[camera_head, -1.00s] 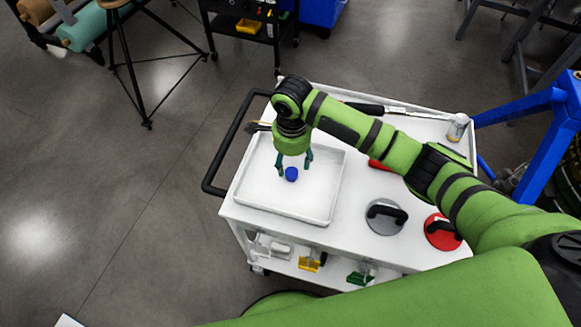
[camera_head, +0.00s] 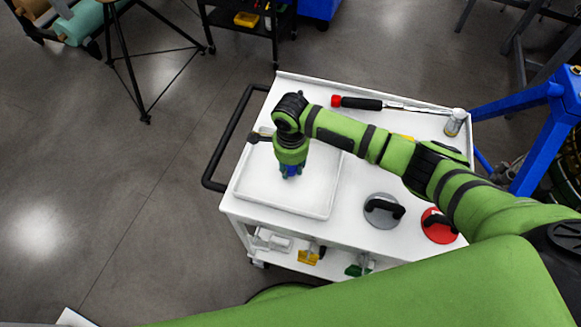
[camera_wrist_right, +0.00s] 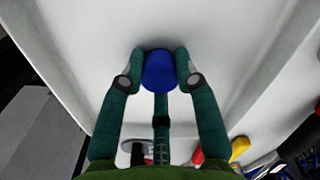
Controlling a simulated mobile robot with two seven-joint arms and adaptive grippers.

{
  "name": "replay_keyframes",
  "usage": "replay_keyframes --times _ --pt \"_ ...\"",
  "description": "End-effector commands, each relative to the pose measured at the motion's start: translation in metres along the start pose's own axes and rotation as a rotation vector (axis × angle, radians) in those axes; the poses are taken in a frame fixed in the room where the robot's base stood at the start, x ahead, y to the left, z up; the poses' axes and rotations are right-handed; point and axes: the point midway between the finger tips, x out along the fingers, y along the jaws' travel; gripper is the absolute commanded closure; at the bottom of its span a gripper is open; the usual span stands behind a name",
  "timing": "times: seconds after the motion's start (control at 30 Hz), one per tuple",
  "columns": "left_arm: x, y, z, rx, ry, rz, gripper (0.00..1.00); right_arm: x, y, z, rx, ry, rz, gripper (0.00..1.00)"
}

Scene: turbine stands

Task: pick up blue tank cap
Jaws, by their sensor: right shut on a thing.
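The blue tank cap (camera_wrist_right: 159,71) is round and sits between the two fingers of my right gripper (camera_wrist_right: 160,68) in the right wrist view. The fingertips touch it on both sides. In the head view the right gripper (camera_head: 290,172) points down into the white tray (camera_head: 326,192) on the cart, and only a little blue of the cap shows below it. I cannot tell whether the cap still touches the tray floor. My left gripper does not show.
The white cart (camera_head: 350,225) also carries a torque wrench (camera_head: 395,106), a small can (camera_head: 455,122), a grey suction cup (camera_head: 380,216) and a red suction cup (camera_head: 436,232). A black cart handle (camera_head: 228,135) is at the left. A blue frame (camera_head: 545,140) stands at the right.

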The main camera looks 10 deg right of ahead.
Motion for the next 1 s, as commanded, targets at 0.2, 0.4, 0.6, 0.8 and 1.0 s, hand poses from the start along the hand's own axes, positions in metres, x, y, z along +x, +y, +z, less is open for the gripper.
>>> replay_keyframes --times 0.2,0.4,0.6,0.8,1.0 --pt "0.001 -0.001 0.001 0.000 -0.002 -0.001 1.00 -0.002 0.000 0.000 0.000 -0.001 0.000 0.85" --pt "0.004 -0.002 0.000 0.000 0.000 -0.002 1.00 -0.019 -0.001 0.001 0.000 -0.003 -0.002 0.85" --pt "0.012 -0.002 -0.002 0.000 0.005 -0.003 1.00 -0.049 0.002 -0.019 0.005 0.001 -0.001 0.85" --pt "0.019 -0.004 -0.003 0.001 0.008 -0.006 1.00 -0.073 0.009 -0.059 0.004 0.001 -0.001 0.85" --pt "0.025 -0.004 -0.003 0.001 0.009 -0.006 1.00 -0.093 0.015 -0.091 0.002 0.001 0.000 0.85"
